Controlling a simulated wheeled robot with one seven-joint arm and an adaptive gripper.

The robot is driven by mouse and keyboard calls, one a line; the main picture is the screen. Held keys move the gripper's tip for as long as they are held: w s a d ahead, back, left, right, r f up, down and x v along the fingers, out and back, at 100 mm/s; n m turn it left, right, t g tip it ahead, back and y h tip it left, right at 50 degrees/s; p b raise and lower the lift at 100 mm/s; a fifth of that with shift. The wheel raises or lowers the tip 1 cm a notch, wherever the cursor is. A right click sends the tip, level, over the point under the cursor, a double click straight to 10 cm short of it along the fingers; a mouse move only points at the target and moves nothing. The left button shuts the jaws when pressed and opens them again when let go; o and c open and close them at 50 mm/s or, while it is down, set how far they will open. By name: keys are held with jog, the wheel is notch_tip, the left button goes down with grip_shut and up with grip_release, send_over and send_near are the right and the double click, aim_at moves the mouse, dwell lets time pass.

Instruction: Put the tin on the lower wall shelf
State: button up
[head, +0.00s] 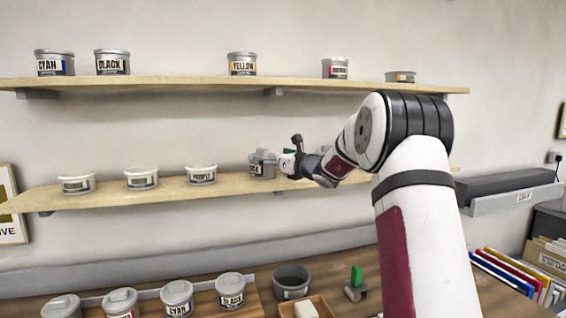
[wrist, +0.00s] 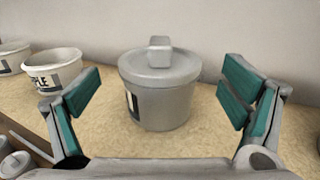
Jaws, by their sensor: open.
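A grey lidded tin (wrist: 160,88) with a block-shaped lid knob stands upright on the lower wall shelf (head: 110,194). It also shows in the head view (head: 262,164), just left of my gripper. My gripper (wrist: 158,95) is open, with one green-padded finger on each side of the tin and a visible gap to it on both sides. In the head view my gripper (head: 291,158) is at the shelf, partly hidden by my own wrist. Part of the tin's label shows at its left side.
Several white open tubs (head: 201,174) stand left of the tin on the lower shelf. The upper shelf (head: 190,82) holds several labelled tins. Below, a bench carries lidded tins (head: 230,291), a dark bucket (head: 291,281) and a green-handled tool (head: 356,276). My arm hides the lower shelf's right part.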

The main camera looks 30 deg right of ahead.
jog(key=s, duration=0.7)
jog(key=s+a+n+g+y, duration=0.25)
jog(key=s+a+n, duration=0.3)
jog(key=a, duration=0.35)
jog(key=s+a+f+n+g+y, duration=0.1)
jog(key=s+a+n+g, duration=0.25)
jog(key=a+n, duration=0.45)
jog(key=s+a+n+g+y, duration=0.15)
jog(key=s+a+n, duration=0.35)
jog(key=a, duration=0.6)
jog(key=s+a+f+n+g+h, duration=0.15)
jog(key=s+n, duration=0.25)
jog(key=s, duration=0.4)
jog(key=s+a+f+n+g+h, duration=0.1)
jog(key=s+a+f+n+g, duration=0.2)
jog(key=s, duration=0.4)
jog(key=s+d+f+n+h, duration=0.2)
jog(key=s+n, duration=0.2)
jog(key=s, duration=0.2)
jog(key=s+d+f+n+h, duration=0.2)
jog(key=s+f+n, duration=0.1)
jog(key=s+n, duration=0.2)
jog(key=shift+s+d+h, duration=0.35)
jog(key=shift+s, duration=0.35)
